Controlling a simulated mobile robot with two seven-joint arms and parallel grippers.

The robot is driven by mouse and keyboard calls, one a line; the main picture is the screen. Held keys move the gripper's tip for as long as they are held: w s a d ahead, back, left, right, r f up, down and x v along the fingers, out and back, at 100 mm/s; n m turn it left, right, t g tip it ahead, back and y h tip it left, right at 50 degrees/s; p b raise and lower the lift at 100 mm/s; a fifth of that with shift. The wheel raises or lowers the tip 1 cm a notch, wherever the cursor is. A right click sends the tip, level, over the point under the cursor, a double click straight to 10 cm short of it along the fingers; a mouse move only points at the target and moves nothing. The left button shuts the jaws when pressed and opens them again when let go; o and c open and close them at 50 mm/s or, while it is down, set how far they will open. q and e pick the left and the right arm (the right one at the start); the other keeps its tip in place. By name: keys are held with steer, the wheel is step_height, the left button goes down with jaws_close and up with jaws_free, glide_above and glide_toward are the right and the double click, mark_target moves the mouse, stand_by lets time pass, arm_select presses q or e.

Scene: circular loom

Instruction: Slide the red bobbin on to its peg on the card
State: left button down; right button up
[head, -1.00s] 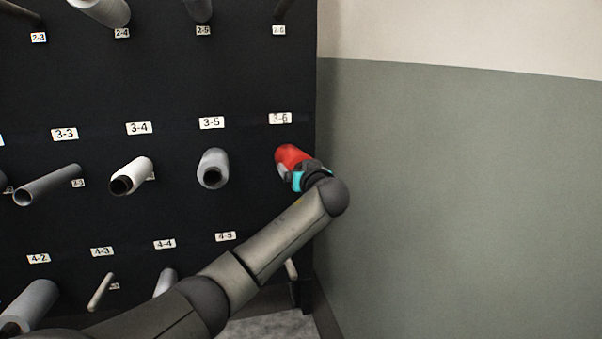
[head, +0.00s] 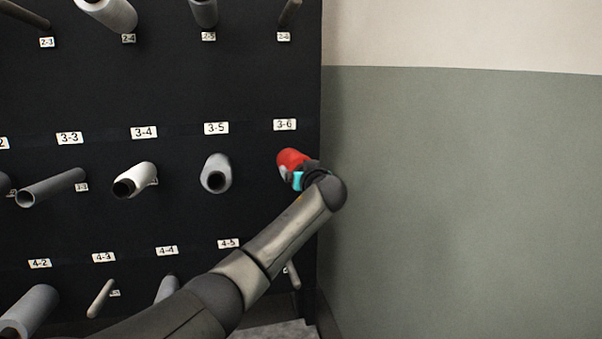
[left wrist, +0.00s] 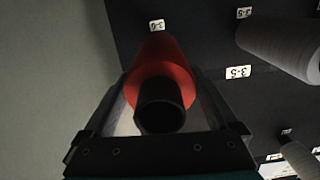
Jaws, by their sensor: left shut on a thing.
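The red bobbin (head: 291,159) is at the 3-6 place on the black board, below the 3-6 label (head: 285,125). My left gripper (head: 297,174) is shut on its near end. In the left wrist view the red bobbin (left wrist: 163,72) lies between the two fingers, with its dark open end (left wrist: 160,106) towards the camera and its far end towards the board. The peg at 3-6 is hidden, so I cannot tell how far the bobbin is on it. My right gripper is not in view.
The black board (head: 240,100) holds rows of pegs and bobbins. A grey bobbin (head: 216,173) is at 3-5 and a white one (head: 135,180) at 3-4. A green and cream wall (head: 460,170) stands close on the right.

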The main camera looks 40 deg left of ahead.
arm_select(q)
steer(key=shift+w+a+r, duration=0.1)
steer(key=shift+r, duration=0.05)
steer(key=shift+w+a, duration=0.1)
jaws_free()
steer(key=shift+f, duration=0.2)
steer(key=shift+s+d+r+p, duration=0.1)
steer(key=shift+s+d+p, duration=0.2)
steer(key=shift+d, duration=0.1)
steer(key=p+v, duration=0.6)
steer(key=v, duration=0.8)
steer(key=shift+r, duration=0.1)
